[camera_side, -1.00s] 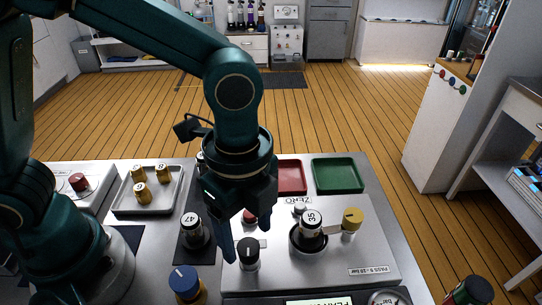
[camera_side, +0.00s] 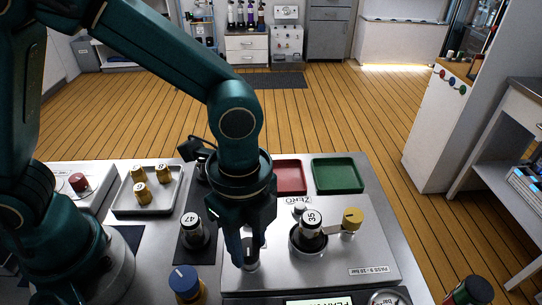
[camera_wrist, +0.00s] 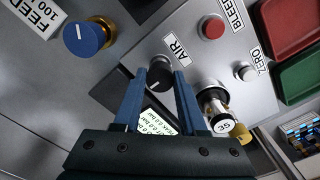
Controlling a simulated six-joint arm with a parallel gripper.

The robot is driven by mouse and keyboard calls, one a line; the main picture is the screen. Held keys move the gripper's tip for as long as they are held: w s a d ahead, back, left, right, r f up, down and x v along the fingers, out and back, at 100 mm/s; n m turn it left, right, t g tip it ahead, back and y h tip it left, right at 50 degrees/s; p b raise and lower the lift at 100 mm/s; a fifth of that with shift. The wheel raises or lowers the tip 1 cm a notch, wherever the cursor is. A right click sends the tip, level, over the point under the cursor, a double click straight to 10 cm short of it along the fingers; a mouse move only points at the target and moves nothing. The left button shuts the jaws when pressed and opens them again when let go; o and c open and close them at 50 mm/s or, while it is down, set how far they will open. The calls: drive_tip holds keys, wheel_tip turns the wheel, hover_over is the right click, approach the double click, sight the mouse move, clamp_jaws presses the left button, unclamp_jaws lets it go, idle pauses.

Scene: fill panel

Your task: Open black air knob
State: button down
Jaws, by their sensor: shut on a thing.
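The black air knob (camera_wrist: 160,75) sits on the grey fill panel beside the AIR label (camera_wrist: 180,50). In the wrist view it is between the tips of my gripper (camera_wrist: 158,84). In the side view my gripper (camera_side: 250,262) points down over the knob, and its fingers hide most of it. My gripper is shut on the black knob. A white mark shows on the knob's top in the wrist view.
A bottle marked 35 (camera_side: 311,226) stands in the panel right of my gripper, with a yellow knob (camera_side: 352,217) beside it. A bottle marked 47 (camera_side: 192,229) stands left. A blue knob (camera_side: 186,280) is in front. Red (camera_side: 291,163) and green (camera_side: 338,161) trays lie behind.

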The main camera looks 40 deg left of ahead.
drive_tip(key=n, duration=0.3)
drive_tip(key=shift+n, duration=0.4)
drive_tip(key=n, duration=0.3)
drive_tip(key=shift+n, duration=0.3)
drive_tip(key=n, duration=0.4)
drive_tip(key=shift+n, duration=1.8)
drive_tip(key=shift+c, duration=2.4)
unclamp_jaws()
drive_tip(key=shift+r, duration=0.1)
